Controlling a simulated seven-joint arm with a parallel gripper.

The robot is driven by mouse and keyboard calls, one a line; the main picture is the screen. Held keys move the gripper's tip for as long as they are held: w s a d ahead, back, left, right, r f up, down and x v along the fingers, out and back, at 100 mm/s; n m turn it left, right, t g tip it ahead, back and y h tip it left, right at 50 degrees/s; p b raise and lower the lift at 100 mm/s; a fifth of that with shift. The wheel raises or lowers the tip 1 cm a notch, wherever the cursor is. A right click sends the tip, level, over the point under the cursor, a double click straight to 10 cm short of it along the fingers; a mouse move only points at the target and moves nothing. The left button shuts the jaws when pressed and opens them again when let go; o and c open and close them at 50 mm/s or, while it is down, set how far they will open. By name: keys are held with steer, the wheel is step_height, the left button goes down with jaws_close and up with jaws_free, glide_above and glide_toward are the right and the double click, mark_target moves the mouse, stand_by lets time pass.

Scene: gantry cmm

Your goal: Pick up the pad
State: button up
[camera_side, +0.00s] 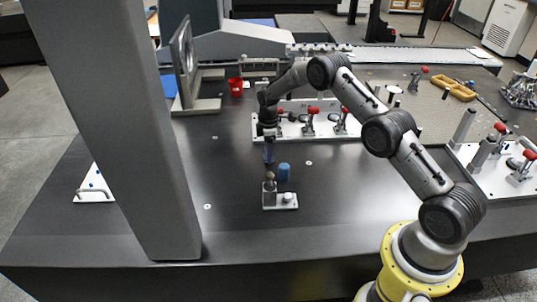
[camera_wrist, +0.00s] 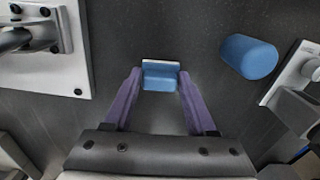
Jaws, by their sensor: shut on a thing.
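The pad (camera_wrist: 160,78) is a small blue block with a pale grey strip along its far edge. In the wrist view it sits between the purple fingertips of my gripper (camera_wrist: 159,82), which is shut on it. In the side view my gripper (camera_side: 269,157) points down, low over the dark table; the pad cannot be made out there. Whether the pad touches the table is hard to tell.
A blue cylinder (camera_side: 284,172) stands close by; it also shows in the wrist view (camera_wrist: 247,57). A small fixture (camera_side: 280,201) is in front. A plate with red-handled clamps (camera_side: 308,122) lies behind, and a grey column (camera_side: 118,120) rises at left.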

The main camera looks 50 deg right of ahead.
step_height(320, 180, up, 3)
steer(key=shift+s+f, duration=0.1)
steer(key=s+a+r, duration=0.3)
steer(key=s+r, duration=0.6)
steer(key=s, duration=0.4)
steer(key=shift+s+a+r, duration=0.15)
steer(key=shift+s+a, duration=0.05)
steer(key=shift+a, duration=0.05)
